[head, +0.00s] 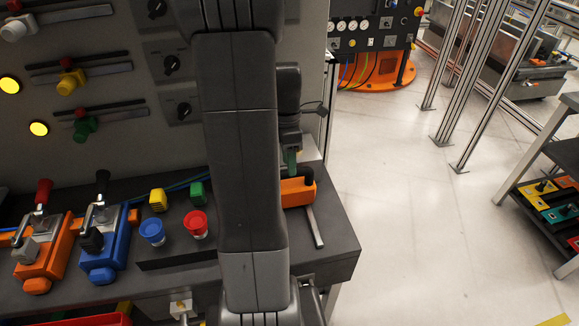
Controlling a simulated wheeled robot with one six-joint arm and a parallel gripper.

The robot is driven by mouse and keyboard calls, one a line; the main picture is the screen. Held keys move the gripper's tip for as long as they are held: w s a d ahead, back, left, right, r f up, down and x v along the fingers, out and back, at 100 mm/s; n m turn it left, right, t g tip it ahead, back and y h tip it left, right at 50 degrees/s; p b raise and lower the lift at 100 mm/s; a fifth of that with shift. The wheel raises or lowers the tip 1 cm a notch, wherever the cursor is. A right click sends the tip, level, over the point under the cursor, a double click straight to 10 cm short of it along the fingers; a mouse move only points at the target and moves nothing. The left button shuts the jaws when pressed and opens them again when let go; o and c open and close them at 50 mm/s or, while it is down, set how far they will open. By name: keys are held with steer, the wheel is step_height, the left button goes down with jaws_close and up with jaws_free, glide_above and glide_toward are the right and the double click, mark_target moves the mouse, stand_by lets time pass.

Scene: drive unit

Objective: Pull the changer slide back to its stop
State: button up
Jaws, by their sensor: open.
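The changer slide appears to be the orange block (297,192) with a black knob (307,173), on the right part of the dark bench. A grey rail (315,227) runs from it toward the bench's front edge. My gripper (291,160) is open, pointing down just behind and above the orange block. My arm hides the block's left side and part of the gripper. I cannot tell whether a finger touches the block or knob.
Blue and red buttons (196,224) stand left of my arm. Orange and blue clamp units (106,246) stand farther left. A panel with sliders and knobs (171,66) rises behind. The bench's right edge (343,222) is near the block; the floor (430,230) beyond is clear.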

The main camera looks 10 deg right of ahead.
steer(key=shift+s+f, duration=0.2)
steer(key=shift+f, duration=1.1)
jaws_close()
steer(key=s, duration=0.8)
steer(key=shift+d, duration=0.15)
jaws_free()
steer(key=shift+s, duration=0.1)
